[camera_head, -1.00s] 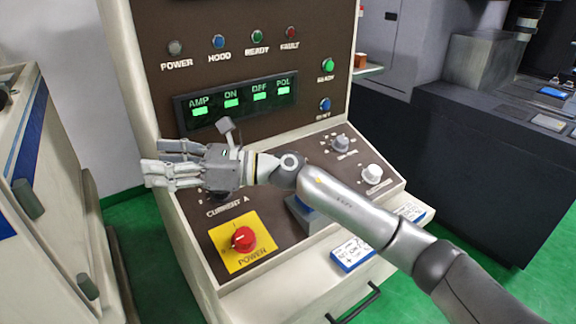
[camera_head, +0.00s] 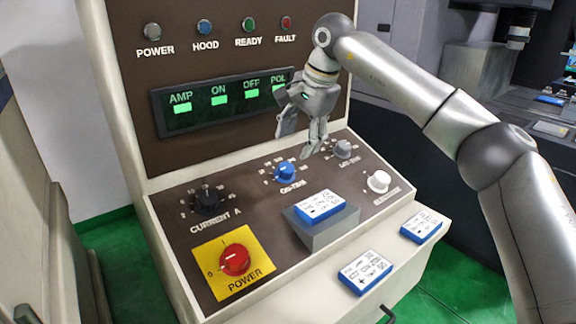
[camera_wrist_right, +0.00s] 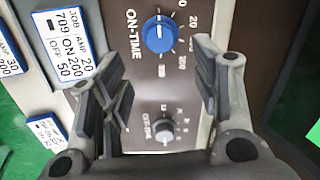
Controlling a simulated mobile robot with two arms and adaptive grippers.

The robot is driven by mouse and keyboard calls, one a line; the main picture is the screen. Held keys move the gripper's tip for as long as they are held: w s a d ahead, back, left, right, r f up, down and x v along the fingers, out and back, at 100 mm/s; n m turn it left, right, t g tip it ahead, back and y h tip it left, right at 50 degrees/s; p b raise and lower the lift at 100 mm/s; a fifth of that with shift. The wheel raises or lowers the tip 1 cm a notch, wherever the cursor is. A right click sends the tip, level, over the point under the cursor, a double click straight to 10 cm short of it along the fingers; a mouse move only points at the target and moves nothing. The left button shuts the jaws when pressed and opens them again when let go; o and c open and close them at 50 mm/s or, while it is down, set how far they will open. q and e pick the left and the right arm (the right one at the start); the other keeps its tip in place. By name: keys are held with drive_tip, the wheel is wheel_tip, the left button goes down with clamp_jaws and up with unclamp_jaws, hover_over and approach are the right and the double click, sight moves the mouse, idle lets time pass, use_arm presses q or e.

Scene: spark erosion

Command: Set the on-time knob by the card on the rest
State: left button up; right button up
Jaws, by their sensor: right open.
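The blue on-time knob (camera_head: 285,172) is on the sloped panel; it also shows in the wrist view (camera_wrist_right: 160,35). Its white mark points toward the top of the wrist view. The card (camera_head: 319,206) lies on the grey rest (camera_head: 330,234); in the wrist view the card (camera_wrist_right: 68,45) reads JOB 709, AMP 20, ON 200, OFF 50. My right gripper (camera_head: 297,143) is open and empty, pointing down above and behind the knob, apart from it. My left gripper is out of view.
Two more cards, one in front (camera_head: 365,272) and one at right (camera_head: 421,226), lie on the ledge. The black current knob (camera_head: 208,199), red power switch (camera_head: 235,260), grey off-time knob (camera_head: 343,148) and white knob (camera_head: 378,181) share the panel. The display (camera_head: 222,103) stands behind.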

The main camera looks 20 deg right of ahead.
sight(288, 167)
drive_tip(key=p+x, duration=0.1)
drive_tip(key=x, duration=0.7)
drive_tip(key=shift+w+a+f, duration=0.1)
drive_tip(key=shift+w+f, duration=0.05)
drive_tip(key=shift+f, duration=0.2)
drive_tip(key=c, duration=1)
drive_tip(key=shift+c, duration=0.2)
